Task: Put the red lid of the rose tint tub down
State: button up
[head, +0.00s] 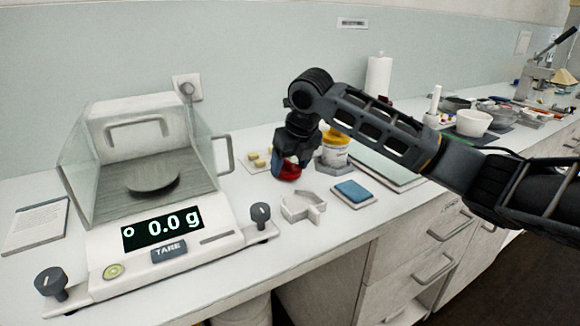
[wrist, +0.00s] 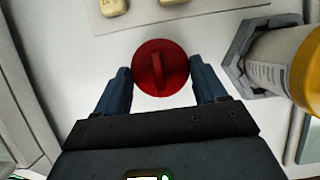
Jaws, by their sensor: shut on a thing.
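The red lid (wrist: 161,68) is round with a raised ridge across its top. In the wrist view it sits between the two blue fingers of my gripper (wrist: 160,80), which is shut on it. In the head view the red lid (head: 288,173) shows at the tips of my gripper (head: 287,162), low over the bench behind the grey bracket-shaped holder. I cannot tell whether it touches the bench. I cannot make out the rose tint tub.
A yellow-topped jar (head: 334,150) stands close to the right of my gripper. A balance (head: 150,190) reading 0.0 g stands left. The grey holder (head: 301,206) and a blue pad (head: 353,192) lie in front. A card with pale blocks (head: 256,160) lies behind left.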

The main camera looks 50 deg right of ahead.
jog(key=shift+f, duration=0.45)
jog(key=shift+f, duration=0.15)
jog(key=o, duration=1)
jog(key=v, duration=1.2)
jog(key=shift+r, duration=0.25)
